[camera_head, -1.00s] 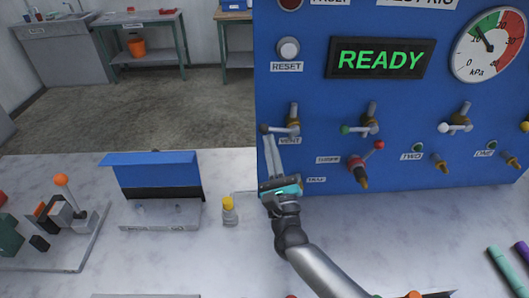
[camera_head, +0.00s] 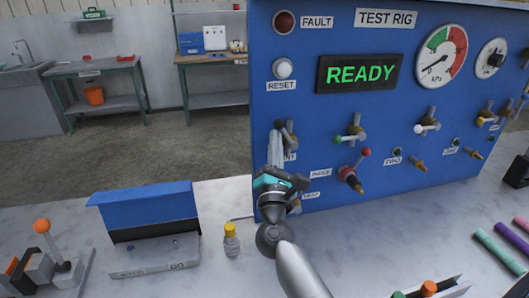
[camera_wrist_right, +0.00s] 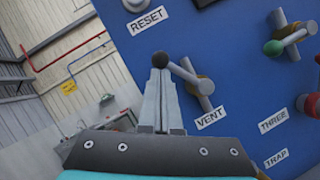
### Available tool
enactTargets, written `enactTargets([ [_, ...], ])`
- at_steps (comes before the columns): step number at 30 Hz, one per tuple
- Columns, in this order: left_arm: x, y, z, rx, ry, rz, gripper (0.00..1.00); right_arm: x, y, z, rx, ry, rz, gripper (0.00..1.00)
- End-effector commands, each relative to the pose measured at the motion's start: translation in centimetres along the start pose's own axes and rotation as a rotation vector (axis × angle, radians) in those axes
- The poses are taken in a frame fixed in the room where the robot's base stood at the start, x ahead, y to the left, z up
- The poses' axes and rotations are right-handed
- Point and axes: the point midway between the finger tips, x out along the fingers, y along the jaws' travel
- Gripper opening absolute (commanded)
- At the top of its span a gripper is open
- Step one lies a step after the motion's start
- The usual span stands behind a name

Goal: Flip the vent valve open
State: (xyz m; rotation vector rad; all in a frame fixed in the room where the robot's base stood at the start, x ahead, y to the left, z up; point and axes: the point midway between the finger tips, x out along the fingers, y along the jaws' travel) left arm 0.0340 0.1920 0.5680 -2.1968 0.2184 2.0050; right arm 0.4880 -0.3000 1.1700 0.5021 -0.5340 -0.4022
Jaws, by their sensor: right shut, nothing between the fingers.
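The vent valve (camera_head: 289,132) is on the blue panel above its VENT label, mostly hidden by my right gripper in the head view. In the right wrist view the vent valve (camera_wrist_right: 190,77) shows a grey lever, a brass body and a black ball knob at the lever's end. The lever looks tilted up and left from its pivot. My right gripper (camera_head: 275,135) is shut and empty, its fingers pointing up. In the wrist view its fingertips (camera_wrist_right: 159,68) are at the black knob; I cannot tell whether they touch. My left gripper is not in view.
The READY display (camera_head: 358,74) is lit green. The gauge needle (camera_head: 437,63) points low left. A green-knobbed valve (camera_head: 351,134) and a red-knobbed valve (camera_head: 352,175) are close to the right.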

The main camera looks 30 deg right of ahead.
Motion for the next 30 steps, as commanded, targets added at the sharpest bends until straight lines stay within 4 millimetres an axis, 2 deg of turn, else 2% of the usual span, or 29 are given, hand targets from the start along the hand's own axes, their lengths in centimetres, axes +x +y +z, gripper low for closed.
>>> enactTargets([
  [6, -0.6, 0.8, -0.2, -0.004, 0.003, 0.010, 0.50, 0.7, -0.1, 1.3, 0.181, -0.003, -0.092, 0.00],
  [15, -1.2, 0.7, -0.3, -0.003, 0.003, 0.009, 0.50, 1.2, -0.5, 2.4, 0.363, -0.001, -0.183, 0.00],
  [30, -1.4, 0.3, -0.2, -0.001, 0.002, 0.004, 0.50, 1.5, -0.9, 2.9, 0.351, 0.000, -0.178, 0.00],
])
